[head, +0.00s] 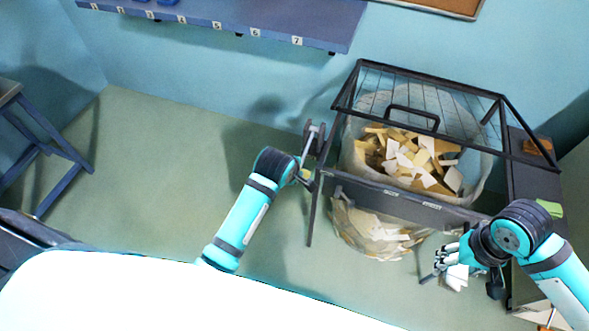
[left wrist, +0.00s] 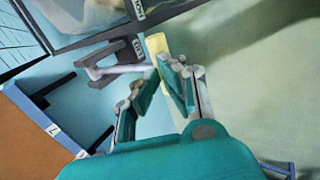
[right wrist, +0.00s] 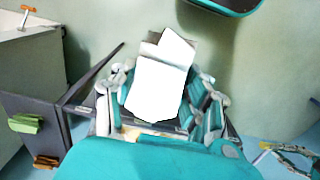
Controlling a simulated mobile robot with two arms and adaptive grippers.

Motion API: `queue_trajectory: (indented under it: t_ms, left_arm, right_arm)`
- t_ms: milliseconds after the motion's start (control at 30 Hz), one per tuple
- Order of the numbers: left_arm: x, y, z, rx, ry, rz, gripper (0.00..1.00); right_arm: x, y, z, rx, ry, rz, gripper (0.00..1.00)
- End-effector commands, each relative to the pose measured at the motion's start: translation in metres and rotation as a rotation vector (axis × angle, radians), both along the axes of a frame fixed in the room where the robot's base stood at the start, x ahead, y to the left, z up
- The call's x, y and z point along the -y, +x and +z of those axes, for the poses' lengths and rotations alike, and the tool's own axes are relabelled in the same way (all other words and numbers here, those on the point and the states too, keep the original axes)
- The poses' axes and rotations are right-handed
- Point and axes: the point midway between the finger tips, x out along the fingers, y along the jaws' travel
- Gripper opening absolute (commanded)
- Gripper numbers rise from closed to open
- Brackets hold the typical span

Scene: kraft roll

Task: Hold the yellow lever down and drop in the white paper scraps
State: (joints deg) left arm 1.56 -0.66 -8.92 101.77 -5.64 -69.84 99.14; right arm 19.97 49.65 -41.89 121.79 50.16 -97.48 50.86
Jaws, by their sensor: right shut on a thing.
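The yellow lever (left wrist: 157,44) is at the left side of a dark bin frame (head: 395,192); a bit of it shows in the head view (head: 305,174). My left gripper (left wrist: 160,70) has its fingertips together against or right beside the lever; contact is hard to tell. My right gripper (head: 447,270) is shut on white paper scraps (right wrist: 158,88), low in front of the frame's right part. These scraps also show in the head view (head: 457,277). Inside the frame a clear bag (head: 361,160) holds many white and tan scraps (head: 410,160). A barred lid (head: 385,83) with a handle covers it.
A dark side panel (head: 530,180) with a green clip (head: 549,208) and an orange clip (head: 538,146) stands right of the bag. A blue numbered shelf (head: 230,15) is on the back wall. A blue stool (head: 40,150) stands left. The floor between is clear.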

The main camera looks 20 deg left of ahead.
Motion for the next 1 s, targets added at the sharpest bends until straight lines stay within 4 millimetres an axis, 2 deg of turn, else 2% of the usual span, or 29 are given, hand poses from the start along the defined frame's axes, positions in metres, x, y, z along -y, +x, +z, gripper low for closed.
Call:
queue_trajectory:
  t_ms: [33,133,167,533,667,1000]
  left_arm:
    - [0.000,0.000,0.000,0.000,0.000,0.000,0.11]
    - [0.000,0.000,-0.001,-0.002,0.000,0.000,0.24]
    - [0.000,-0.001,-0.001,-0.003,0.001,0.001,0.25]
    - [0.000,-0.005,0.004,-0.004,-0.001,-0.001,0.25]
    - [0.001,-0.015,0.020,-0.003,-0.001,0.000,0.25]
    - [0.000,-0.054,0.078,-0.003,-0.002,0.001,0.25]
  right_arm:
    - [0.000,0.000,0.000,0.000,0.000,0.000,0.15]
    - [0.000,0.000,0.000,0.000,0.000,0.000,0.15]
    - [0.000,0.000,0.000,0.000,0.000,0.000,0.15]
    - [0.000,0.000,0.000,0.000,0.000,0.000,0.15]
    - [0.000,0.000,0.000,0.000,0.000,0.000,0.15]
    - [0.000,0.000,0.000,0.000,0.000,0.000,0.15]
